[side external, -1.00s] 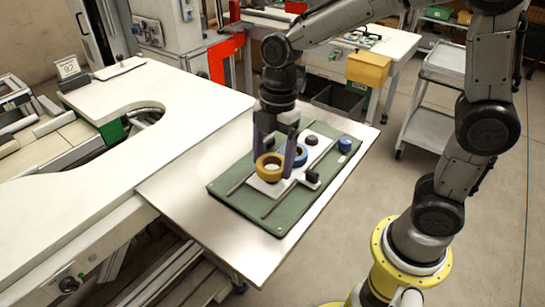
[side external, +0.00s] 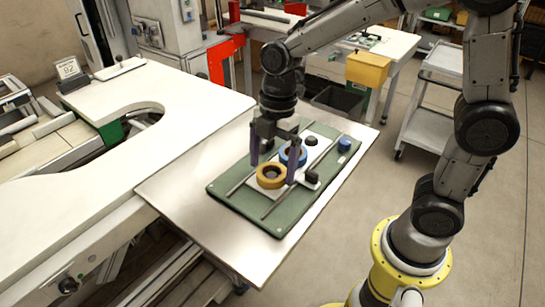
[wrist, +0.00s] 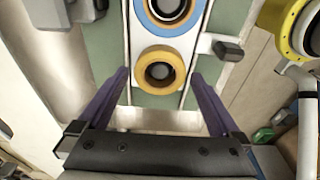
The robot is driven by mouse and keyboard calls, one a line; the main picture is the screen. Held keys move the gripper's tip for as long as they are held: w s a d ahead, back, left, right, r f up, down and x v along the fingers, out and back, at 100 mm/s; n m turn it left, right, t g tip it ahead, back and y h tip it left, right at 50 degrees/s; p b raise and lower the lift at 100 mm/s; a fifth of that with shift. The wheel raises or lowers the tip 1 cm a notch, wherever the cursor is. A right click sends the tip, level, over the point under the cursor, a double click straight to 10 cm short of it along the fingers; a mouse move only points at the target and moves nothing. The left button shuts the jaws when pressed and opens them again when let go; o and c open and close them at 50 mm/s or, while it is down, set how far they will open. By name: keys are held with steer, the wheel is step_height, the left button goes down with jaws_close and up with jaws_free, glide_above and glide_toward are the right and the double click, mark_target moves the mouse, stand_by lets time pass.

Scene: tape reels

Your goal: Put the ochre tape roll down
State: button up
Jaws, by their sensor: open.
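The ochre tape roll (side external: 270,176) lies flat on the white plate of the green board (side external: 236,197), around a dark round hub. It also shows in the wrist view (wrist: 160,70), with the dark hub in its middle. My gripper (side external: 272,172) is open, with its two purple fingers apart on either side of the roll and not touching it in the wrist view (wrist: 162,90). A blue tape roll (side external: 293,155) sits right beside the ochre roll, around another hub. It shows above the ochre roll in the wrist view (wrist: 172,12).
A dark knob (side external: 311,141) stands on the plate behind the blue roll, and a dark clamp (side external: 312,177) is at its right. A small blue cylinder (side external: 344,145) stands at the board's far right corner. The metal table (side external: 180,190) is clear left of the board.

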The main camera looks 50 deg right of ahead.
mark_target(277, 173)
step_height(277, 173, up, 13)
steer(key=d, duration=0.2)
steer(key=s+d+f+m+t, duration=0.2)
steer(key=s+d+m, duration=0.1)
steer(key=s+m, duration=0.4)
steer(key=s+d+f+m+t+h, duration=0.1)
steer(key=s+d+f+m+t, duration=0.2)
steer(key=s+m, duration=0.4)
steer(key=m, duration=0.4)
steer(key=shift+s+t, duration=0.3)
steer(key=shift+s, duration=0.1)
